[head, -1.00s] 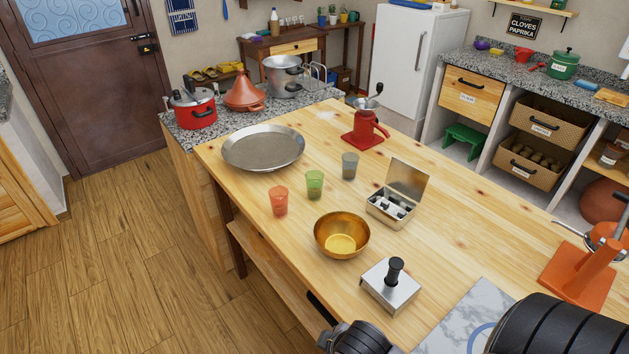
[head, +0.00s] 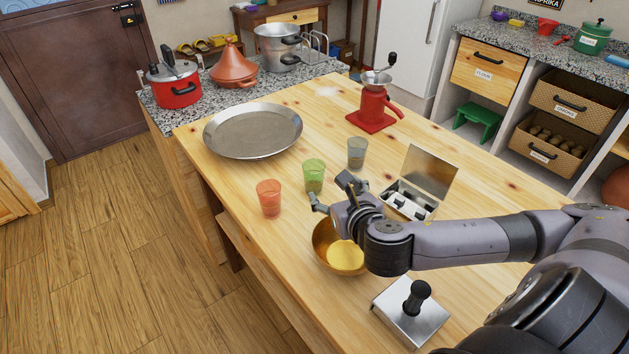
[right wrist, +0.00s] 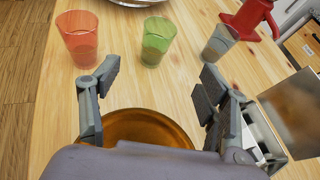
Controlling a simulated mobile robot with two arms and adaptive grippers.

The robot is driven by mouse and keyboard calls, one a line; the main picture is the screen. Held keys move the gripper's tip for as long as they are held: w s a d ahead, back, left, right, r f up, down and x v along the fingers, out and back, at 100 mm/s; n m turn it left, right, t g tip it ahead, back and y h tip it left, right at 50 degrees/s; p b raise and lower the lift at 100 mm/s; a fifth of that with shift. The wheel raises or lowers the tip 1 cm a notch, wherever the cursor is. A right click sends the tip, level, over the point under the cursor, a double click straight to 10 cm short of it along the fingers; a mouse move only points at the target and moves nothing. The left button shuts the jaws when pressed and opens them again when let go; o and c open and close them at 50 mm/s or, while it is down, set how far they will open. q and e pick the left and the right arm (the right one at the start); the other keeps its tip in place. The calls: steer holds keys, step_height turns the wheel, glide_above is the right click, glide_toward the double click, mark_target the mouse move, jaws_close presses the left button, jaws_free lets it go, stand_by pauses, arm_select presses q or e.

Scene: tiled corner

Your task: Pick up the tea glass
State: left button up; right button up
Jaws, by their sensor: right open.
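Three tea glasses stand upright in a loose row on the wooden table: a red one (head: 269,198), a green one (head: 314,176) and a grey one (head: 356,153). They also show in the right wrist view as the red glass (right wrist: 79,38), the green glass (right wrist: 156,41) and the grey glass (right wrist: 219,42). My right gripper (head: 333,192) is open and empty, above the brass bowl and just short of the green glass. In the right wrist view its spread fingers (right wrist: 152,90) point towards the green glass, apart from it. My left gripper is not in view.
The brass bowl (head: 336,256) sits under my right gripper. An open metal box (head: 411,198) is to its right, and a tamper on a steel block (head: 412,308) is nearer. A round metal tray (head: 253,131) and a red grinder (head: 373,108) stand beyond the glasses.

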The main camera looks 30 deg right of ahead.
steer(key=p, duration=0.1)
glide_toward(311, 169)
steer(key=shift+p+x, duration=0.3)
steer(key=shift+x, duration=0.6)
steer(key=shift+w+d, duration=0.1)
steer(key=shift+w, duration=0.3)
steer(key=shift+w+f, duration=0.1)
steer(key=shift+w, duration=0.1)
steer(key=p+x, duration=0.1)
steer(key=x, duration=0.3)
steer(key=shift+w+d+f, duration=0.1)
steer(key=shift+w+f, duration=0.05)
steer(key=shift+f, duration=0.05)
steer(key=shift+w+f, duration=0.1)
steer(key=shift+w, duration=0.15)
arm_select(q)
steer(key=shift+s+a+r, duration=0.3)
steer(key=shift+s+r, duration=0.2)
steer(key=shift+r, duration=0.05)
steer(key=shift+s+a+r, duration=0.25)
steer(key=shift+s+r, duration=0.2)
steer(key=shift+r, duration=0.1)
